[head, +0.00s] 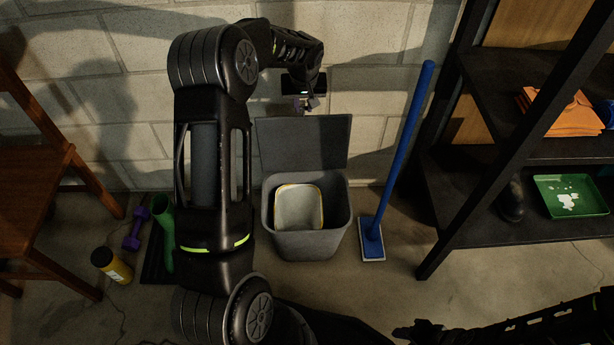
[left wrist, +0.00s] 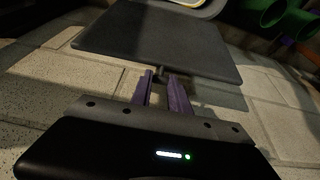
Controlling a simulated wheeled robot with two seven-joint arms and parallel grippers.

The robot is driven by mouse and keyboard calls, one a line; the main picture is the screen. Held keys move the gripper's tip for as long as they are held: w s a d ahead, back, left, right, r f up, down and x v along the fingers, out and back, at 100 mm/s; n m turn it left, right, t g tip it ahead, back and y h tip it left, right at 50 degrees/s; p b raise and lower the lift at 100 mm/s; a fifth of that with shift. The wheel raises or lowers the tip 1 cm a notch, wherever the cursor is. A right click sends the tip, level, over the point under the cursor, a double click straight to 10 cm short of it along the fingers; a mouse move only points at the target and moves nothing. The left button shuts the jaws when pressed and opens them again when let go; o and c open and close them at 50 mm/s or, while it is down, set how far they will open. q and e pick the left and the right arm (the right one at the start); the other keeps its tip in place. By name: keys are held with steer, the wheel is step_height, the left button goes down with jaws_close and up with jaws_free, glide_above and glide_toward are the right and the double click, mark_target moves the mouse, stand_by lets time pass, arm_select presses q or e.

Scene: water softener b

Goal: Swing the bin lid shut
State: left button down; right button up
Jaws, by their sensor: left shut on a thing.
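The grey bin (head: 298,240) stands on the floor against the wall. Its dark grey lid (head: 303,145) is swung up and open, upright behind the bin's mouth. My left gripper (head: 308,104) is at the lid's top edge, by the wall. In the left wrist view the purple fingers (left wrist: 164,92) reach to the lid's edge (left wrist: 160,45), with a narrow gap between them. They are shut on the lid at a small dark piece on its edge; the exact contact is hard to see. My right arm shows dark at the bottom right; its fingers are unclear.
A pale container with a yellow rim (head: 299,207) sits inside the bin. A blue-handled scrubber (head: 399,150) leans right of the bin. A black shelf (head: 475,190) stands at right. At left are a chair (head: 35,160), a purple dumbbell (head: 136,229) and a yellow bottle (head: 111,265).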

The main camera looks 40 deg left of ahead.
arm_select(q)
steer(key=s+d+b, duration=0.3)
steer(key=s+d, duration=0.1)
steer(key=s, duration=0.1)
steer(key=shift+s+d+f, duration=0.15)
steer(key=shift+s+d, duration=0.1)
steer(key=shift+s, duration=0.05)
stand_by(0.4)
steer(key=s+d+f+b, duration=0.2)
steer(key=s+d+b, duration=0.2)
steer(key=s+b, duration=0.1)
steer(key=shift+s+d, duration=0.2)
steer(key=shift+s, duration=0.15)
steer(key=shift+f, duration=0.1)
stand_by(0.4)
